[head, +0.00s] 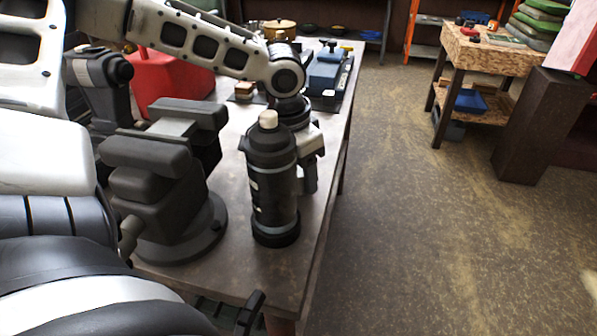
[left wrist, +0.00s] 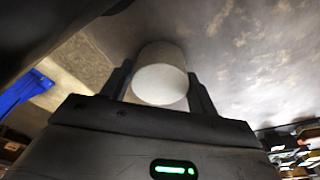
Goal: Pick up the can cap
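In the left wrist view an off-white cylinder, which I take for the can cap (left wrist: 160,84), lies between the two fingers of my left gripper (left wrist: 160,70). Its round end faces the camera. The fingers stand apart on either side of it, with a narrow gap at the left one; firm contact does not show. In the head view my left gripper (head: 309,172) points down over the table, mostly behind a black bottle with a cream top (head: 272,190); the cap between the fingers is hidden there. Dark finger-like parts at the bottom edge may be my right gripper (head: 240,312).
A grey vise (head: 160,185) stands left of the bottle on the table (head: 225,268). A red can (head: 165,85) and a blue tool (head: 328,72) are farther back. The floor right of the table is open, up to a wooden workbench (head: 480,50).

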